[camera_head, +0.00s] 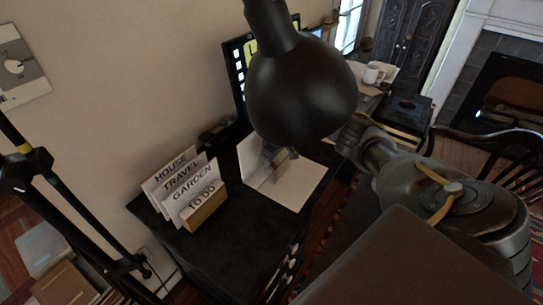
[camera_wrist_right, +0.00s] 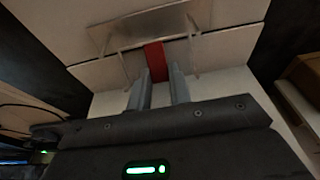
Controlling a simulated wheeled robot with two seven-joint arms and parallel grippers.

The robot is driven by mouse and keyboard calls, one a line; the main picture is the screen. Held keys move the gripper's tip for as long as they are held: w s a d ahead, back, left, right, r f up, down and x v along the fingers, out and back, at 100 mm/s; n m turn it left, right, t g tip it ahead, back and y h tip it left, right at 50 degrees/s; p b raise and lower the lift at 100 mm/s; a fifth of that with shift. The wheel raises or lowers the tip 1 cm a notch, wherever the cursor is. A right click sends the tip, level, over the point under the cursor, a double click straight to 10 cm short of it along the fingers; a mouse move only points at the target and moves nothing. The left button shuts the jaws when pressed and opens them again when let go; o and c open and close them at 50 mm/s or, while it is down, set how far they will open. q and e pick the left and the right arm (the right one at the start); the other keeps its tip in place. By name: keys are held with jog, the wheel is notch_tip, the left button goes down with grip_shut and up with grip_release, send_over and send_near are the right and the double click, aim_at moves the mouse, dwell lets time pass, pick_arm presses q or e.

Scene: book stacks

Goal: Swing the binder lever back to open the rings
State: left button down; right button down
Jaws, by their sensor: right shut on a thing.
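The binder (camera_head: 292,188) lies open on the black desk, with pale inner faces. Its pale inside also fills the middle of the right wrist view (camera_wrist_right: 225,83). There a metal plate (camera_wrist_right: 140,28) with thin ring wires crosses the binder, and the red lever (camera_wrist_right: 154,55) stands at its middle. My right gripper (camera_wrist_right: 161,73) has its two grey fingers at the lever's near end and is shut on it. In the head view the gripper is mostly hidden behind the lamp. Whether the rings are open or closed is not clear. My left gripper is not in view.
A round black lamp head (camera_head: 300,95) hangs over the desk, close to my right arm. A file holder (camera_head: 206,212) with labelled cards stands left of the binder. A black jointed stand (camera_head: 75,215) is at far left. A wooden chair (camera_head: 500,150) is at right.

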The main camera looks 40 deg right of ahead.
aim_at(273, 165)
dwell(0.4)
jog(key=c, duration=1.6)
grip_release()
jog(key=shift+o, duration=0.2)
jog(key=v, duration=0.6)
jog(key=shift+w+p, duration=0.1)
jog(key=shift+p, duration=0.2)
jog(key=shift+p+v, duration=1.3)
jog(key=shift+v, duration=1.15)
jog(key=shift+a, duration=0.15)
